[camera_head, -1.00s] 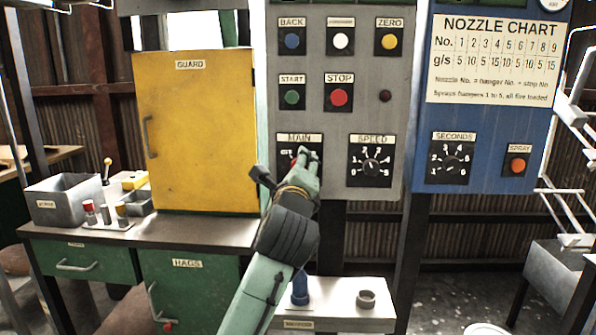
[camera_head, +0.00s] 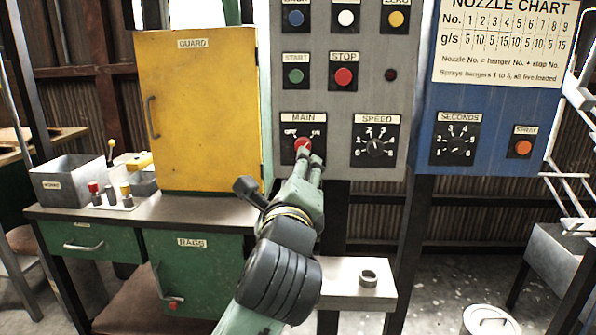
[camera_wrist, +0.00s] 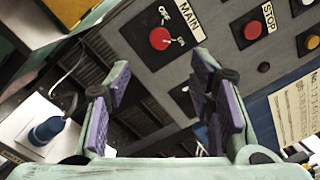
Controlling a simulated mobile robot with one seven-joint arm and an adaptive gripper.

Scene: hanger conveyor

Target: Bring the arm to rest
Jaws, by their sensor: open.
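My gripper (camera_head: 309,160) is in front of the grey control panel (camera_head: 334,100), just below the red MAIN knob (camera_head: 302,145). In the wrist view my gripper (camera_wrist: 160,85) has its two purple-padded fingers spread apart with nothing between them. The MAIN knob (camera_wrist: 160,38) shows beyond the fingertips there, apart from them. Its marker appears to point toward ON. My arm comes up from the bottom middle of the head view.
The yellow GUARD door (camera_head: 200,110) stands left of the panel above a bench (camera_head: 190,212). The blue nozzle panel (camera_head: 480,170) is at right. A small shelf (camera_head: 345,290) lies beside my arm, and a blue-capped item (camera_wrist: 45,130) shows in the wrist view.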

